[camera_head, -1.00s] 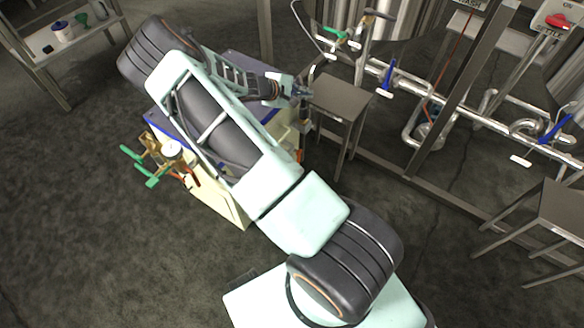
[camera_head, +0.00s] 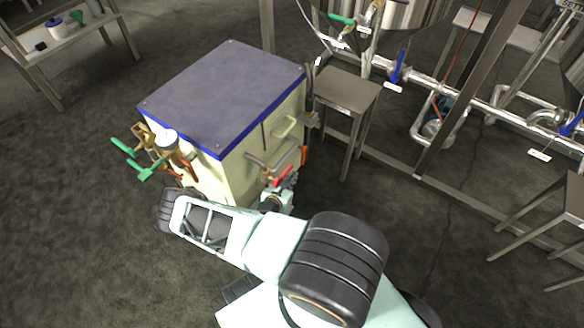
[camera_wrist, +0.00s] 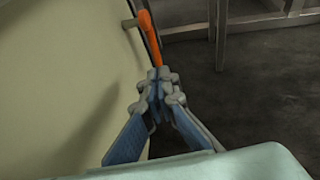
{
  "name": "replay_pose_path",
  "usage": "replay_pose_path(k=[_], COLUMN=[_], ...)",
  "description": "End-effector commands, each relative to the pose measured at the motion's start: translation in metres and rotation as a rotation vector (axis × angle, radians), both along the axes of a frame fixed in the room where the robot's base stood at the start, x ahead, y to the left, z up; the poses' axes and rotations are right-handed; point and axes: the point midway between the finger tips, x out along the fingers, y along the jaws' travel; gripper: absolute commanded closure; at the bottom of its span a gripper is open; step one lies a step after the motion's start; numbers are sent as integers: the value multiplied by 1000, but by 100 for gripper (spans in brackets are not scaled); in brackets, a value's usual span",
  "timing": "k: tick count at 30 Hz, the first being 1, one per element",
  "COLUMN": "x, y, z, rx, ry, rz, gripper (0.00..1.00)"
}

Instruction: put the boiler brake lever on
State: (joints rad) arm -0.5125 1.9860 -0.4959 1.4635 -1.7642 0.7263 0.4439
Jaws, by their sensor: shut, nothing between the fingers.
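The boiler (camera_head: 225,90) is a cream box with a blue-edged grey top, standing left of centre in the head view. A small orange lever (camera_head: 304,154) shows at its right side. In the wrist view an orange lever (camera_wrist: 150,38) runs down along the edge of the cream panel (camera_wrist: 65,75), beside a short brown peg. I cannot tell for sure that it is the brake lever. My gripper (camera_wrist: 157,82) is shut and empty, its fingertips overlapping the lever's lower end in the picture. I cannot tell whether they touch. A red handle (camera_head: 280,176) shows near the gripper in the head view.
Green-handled valves and a round gauge (camera_head: 166,138) stick out at the boiler's left. A metal side table (camera_head: 345,90) stands right of the boiler, with pipes and blue-handled valves (camera_head: 399,66) beyond.

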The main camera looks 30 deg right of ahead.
Motion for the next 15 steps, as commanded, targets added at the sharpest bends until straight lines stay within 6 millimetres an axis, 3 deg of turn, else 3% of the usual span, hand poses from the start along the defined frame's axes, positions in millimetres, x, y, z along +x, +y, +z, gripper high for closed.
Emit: replay_pose_path(k=[4, 15], x=[10, 43], y=[-3, -54], z=[-9, -35], rx=[-6, -4], ry=[2, 1], rz=[22, 18], gripper=[100, 100])
